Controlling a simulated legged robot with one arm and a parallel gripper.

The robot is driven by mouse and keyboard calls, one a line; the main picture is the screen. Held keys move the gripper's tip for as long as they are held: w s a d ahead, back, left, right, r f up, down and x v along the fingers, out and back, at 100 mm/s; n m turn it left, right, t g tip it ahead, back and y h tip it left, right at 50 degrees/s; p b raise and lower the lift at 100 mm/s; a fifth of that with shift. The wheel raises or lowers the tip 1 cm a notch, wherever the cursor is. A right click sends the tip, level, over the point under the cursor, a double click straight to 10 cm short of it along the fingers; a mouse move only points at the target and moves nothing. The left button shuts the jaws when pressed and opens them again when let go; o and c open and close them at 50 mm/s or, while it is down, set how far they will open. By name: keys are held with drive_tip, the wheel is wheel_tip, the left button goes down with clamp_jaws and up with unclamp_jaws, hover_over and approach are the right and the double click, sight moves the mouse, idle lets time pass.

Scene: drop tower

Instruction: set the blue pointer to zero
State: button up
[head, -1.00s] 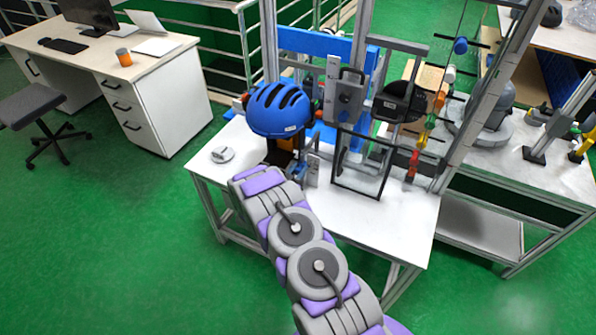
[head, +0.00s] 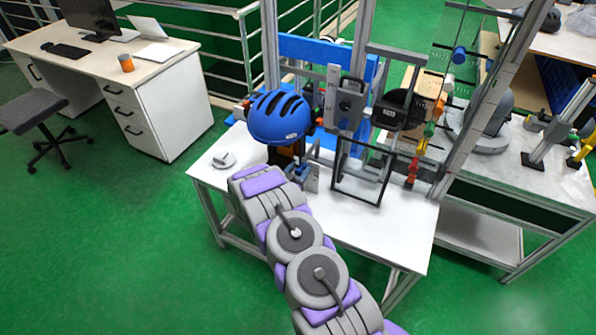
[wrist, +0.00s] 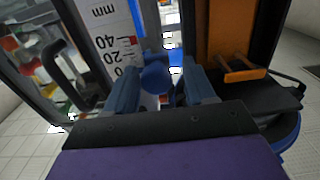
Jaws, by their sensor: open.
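The blue pointer's round knob (wrist: 155,78) shows in the wrist view between my gripper's two blue-grey fingers (wrist: 161,92). My gripper is open, with a finger on either side of the knob; I cannot tell whether either touches it. A white scale (wrist: 105,42) marked mm, 40, 20 and 0 stands just left of the knob. The knob is level with the 0 end, but its exact reading is hidden. In the head view my gripper (head: 305,175) is small and partly hidden by my arm, below the blue helmet.
The blue helmet (head: 280,117) hangs close above my gripper. A clear panel in a dark frame (head: 361,178) stands to the right. An orange part with a handle (wrist: 236,60) is right of the knob. The white table's (head: 232,181) left end is mostly free.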

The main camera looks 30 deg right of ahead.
drive_tip(key=p+v, duration=0.2)
drive_tip(key=v, duration=1.5)
drive_tip(key=shift+a+p, duration=0.2)
drive_tip(key=shift+p, duration=0.1)
drive_tip(key=shift+s+f, duration=0.15)
